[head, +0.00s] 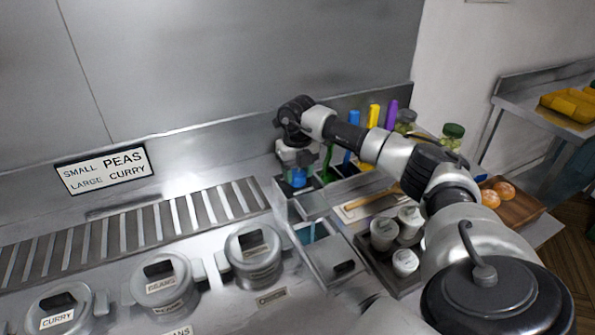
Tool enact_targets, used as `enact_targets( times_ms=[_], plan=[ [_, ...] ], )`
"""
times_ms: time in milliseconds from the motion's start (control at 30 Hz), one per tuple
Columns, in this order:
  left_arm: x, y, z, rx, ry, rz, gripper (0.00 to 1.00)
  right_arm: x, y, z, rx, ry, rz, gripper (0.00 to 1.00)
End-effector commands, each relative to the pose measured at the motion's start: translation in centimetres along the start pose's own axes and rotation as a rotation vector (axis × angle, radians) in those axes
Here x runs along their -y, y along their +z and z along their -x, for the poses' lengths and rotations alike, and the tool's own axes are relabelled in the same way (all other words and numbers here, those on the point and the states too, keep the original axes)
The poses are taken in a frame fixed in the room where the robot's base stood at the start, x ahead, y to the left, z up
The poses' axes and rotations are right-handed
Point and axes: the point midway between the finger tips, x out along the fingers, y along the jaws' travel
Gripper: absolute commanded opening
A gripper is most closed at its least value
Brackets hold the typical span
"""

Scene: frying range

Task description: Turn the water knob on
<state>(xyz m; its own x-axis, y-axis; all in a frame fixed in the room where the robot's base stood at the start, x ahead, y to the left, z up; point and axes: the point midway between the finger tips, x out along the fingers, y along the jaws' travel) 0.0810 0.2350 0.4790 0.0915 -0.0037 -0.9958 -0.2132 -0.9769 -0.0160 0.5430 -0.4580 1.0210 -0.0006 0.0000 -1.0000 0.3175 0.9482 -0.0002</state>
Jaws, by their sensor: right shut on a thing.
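My right arm comes in from the lower right and reaches over the counter to the back. Its gripper (297,163) points down near the back wall, at the left end of the row of upright coloured handles. It is shut on a small blue piece (299,178), which looks like the water knob. The gripper hides most of this piece, so its turn angle cannot be told. A small well with blue water (309,233) lies just in front of and below it. My left gripper is not in view.
Lidded pots (254,255) stand along the front left, before a slotted grate (135,228). Blue, yellow and purple handles (391,114) stand right of the gripper. White-lidded containers (384,233) and jars (452,135) sit near my right arm.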

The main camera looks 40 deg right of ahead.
Motion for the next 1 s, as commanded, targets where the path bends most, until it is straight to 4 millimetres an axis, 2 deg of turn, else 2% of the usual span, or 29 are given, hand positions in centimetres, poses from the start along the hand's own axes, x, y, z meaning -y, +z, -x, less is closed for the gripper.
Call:
enact_targets(
  times_ms=[67,100,267,533,667,1000],
  plan=[
    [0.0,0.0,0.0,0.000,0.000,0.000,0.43,0.1,0.1,0.1,0.004,0.001,-0.003,0.24],
    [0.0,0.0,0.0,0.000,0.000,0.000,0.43,0.1,0.1,0.1,0.004,0.001,-0.003,0.51],
    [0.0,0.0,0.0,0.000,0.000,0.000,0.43,0.0,0.1,0.1,0.003,0.001,-0.002,0.73],
    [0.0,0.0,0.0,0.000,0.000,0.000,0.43,0.0,0.0,0.1,0.001,0.000,0.000,0.73],
    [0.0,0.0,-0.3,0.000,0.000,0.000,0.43,0.0,0.1,1.2,0.004,0.002,0.000,0.73],
    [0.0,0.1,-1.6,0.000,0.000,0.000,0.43,0.0,0.1,7.8,0.007,0.002,0.000,0.73]
  ],
)
